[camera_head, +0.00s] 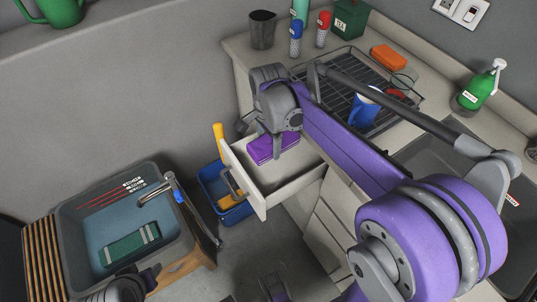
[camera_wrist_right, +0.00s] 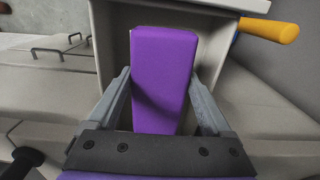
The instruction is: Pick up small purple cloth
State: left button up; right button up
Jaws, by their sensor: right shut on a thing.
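The small purple cloth (camera_head: 262,151) is a folded, block-like purple bundle in the open drawer (camera_head: 284,190). In the right wrist view the cloth (camera_wrist_right: 165,60) lies lengthwise between the two grey fingers. My right gripper (camera_head: 275,143) reaches down into the drawer from above and is shut on the cloth, one finger along each side. In the head view the gripper hides part of the cloth. I cannot tell whether the cloth still touches the drawer floor.
The drawer walls stand close around the cloth. A blue bin (camera_head: 222,193) with a yellow-handled thing stands beside the drawer. A grey basin (camera_head: 75,225) is at lower left.

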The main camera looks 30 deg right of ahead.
aim_at(268, 142)
notch_tip(268, 142, up, 16)
jog(key=p, duration=0.1)
jog(key=shift+f+p, duration=0.25)
jog(key=shift+p, duration=0.05)
jog(key=o, duration=0.7)
jog(key=c, duration=0.5)
